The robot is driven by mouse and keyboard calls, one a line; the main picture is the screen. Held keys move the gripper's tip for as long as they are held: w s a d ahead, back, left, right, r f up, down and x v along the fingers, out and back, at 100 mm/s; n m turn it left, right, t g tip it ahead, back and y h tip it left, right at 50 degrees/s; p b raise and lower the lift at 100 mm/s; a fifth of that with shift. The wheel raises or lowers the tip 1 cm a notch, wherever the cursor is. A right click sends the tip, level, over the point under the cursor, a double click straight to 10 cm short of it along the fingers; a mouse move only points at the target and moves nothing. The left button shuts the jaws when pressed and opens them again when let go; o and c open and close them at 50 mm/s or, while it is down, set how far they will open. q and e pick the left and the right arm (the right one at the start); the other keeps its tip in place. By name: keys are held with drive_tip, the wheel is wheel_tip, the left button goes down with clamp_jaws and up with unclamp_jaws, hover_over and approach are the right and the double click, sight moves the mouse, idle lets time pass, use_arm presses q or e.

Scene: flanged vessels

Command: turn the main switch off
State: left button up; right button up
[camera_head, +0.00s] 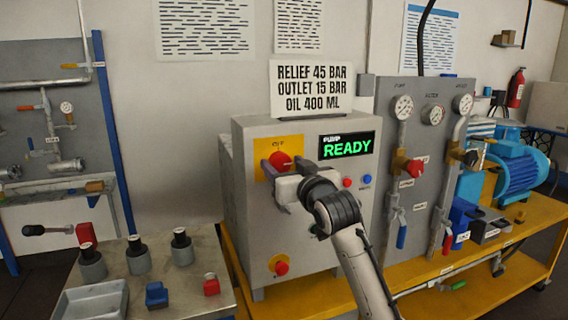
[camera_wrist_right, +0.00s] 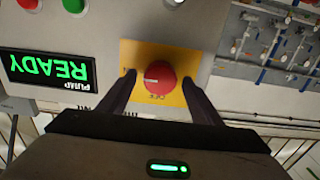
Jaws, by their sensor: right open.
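The main switch is a round red knob (camera_head: 281,160) on a yellow plate (camera_head: 261,172) on the front of the grey cabinet. In the right wrist view the knob (camera_wrist_right: 160,80) shows upside down, with a white mark toward picture left and a label that seems to read OFF below it. My right gripper (camera_wrist_right: 160,88) is open, its fingers to either side of the knob; I cannot tell whether they touch it. In the head view the right gripper (camera_head: 284,176) is right in front of the plate and covers its lower part. My left gripper is not in view.
The cabinet's lit display (camera_head: 347,146) reads PUMP READY, with a red button (camera_head: 347,183) and a blue button (camera_head: 367,180) below. Another red knob (camera_head: 281,268) sits lower down. A gauge panel (camera_head: 430,160) stands right, a low table (camera_head: 190,285) left.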

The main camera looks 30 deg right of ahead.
drive_tip(key=shift+w, duration=0.15)
drive_tip(key=shift+c, duration=0.6)
drive_tip(key=c, duration=0.9)
drive_tip(key=shift+c, duration=0.2)
